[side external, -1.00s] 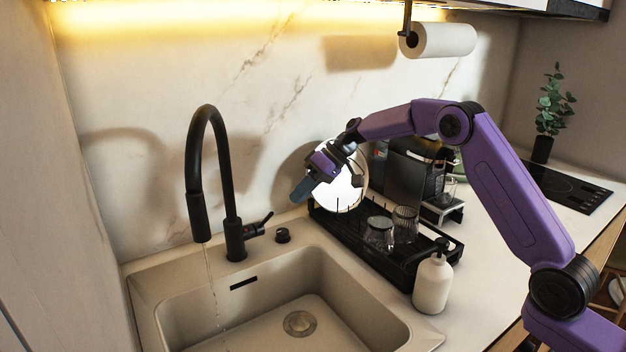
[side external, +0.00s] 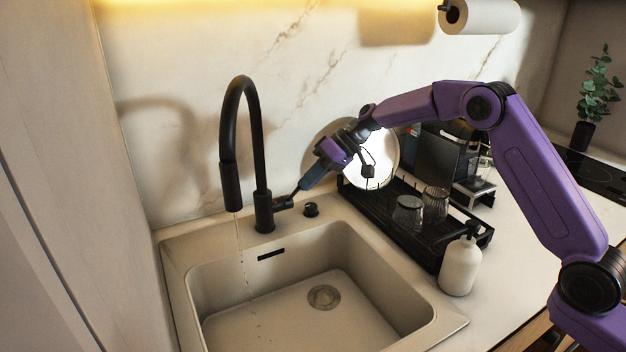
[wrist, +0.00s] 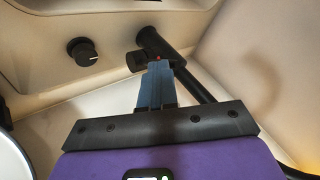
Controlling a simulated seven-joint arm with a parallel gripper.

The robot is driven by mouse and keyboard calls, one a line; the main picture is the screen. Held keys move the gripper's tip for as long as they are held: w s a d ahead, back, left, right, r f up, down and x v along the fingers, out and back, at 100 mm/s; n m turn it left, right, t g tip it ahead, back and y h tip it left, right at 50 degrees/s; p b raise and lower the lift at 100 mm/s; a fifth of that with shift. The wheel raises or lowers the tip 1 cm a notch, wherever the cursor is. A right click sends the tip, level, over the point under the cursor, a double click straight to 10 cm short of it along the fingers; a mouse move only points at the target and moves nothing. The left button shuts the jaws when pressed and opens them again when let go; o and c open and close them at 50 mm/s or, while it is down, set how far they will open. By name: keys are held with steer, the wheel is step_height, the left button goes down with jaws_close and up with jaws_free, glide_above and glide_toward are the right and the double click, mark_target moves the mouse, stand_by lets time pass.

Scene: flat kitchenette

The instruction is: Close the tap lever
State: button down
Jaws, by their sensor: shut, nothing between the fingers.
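The black tap (side external: 264,211) stands at the back of the sink, with a thin stream of water falling from its curved spout. Its short side lever (side external: 292,196) points right and slightly up toward my gripper (side external: 302,187). My gripper is shut and empty, with its blue-grey fingertips at the lever's outer end. I cannot tell whether they touch it. The tap body (wrist: 150,38) lies just beyond, and the fingers hide most of the lever.
A black knob (side external: 311,209) sits on the sink rim right of the tap. A black dish rack (side external: 425,252) holds glasses and a white plate (side external: 384,160). A white soap bottle (side external: 460,266) stands by the sink. The basin (side external: 270,305) holds no objects.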

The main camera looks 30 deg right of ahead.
steer(key=shift+s+a+r, duration=0.15)
steer(key=shift+s+a, duration=0.05)
steer(key=shift+a, duration=0.4)
steer(key=w+d+f+v, duration=0.1)
steer(key=v, duration=1.2)
steer(key=s+a+f+n+g+h, duration=0.1)
steer(key=s+a+n+g+h, duration=0.15)
steer(key=s, duration=0.95)
steer(key=s+a+f+n+g+h, duration=0.15)
steer(key=s+a, duration=0.25)
steer(key=s, duration=0.8)
steer(key=s+d+f+n+h, duration=0.1)
steer(key=s+d+f, duration=0.1)
steer(key=s+d, duration=0.2)
steer(key=s+d+f+n+t+h, duration=0.1)
steer(key=s+d+f, duration=0.1)
steer(key=s, duration=0.9)
steer(key=s+d+f+n+h, duration=0.1)
steer(key=s+d+h, duration=0.1)
steer(key=s+d, duration=0.3)
steer(key=s, duration=0.2)
steer(key=shift+s+d+f+n+t, duration=0.25)
steer(key=shift+d+f+n+t, duration=0.05)
steer(key=shift+d+f+n, duration=0.1)
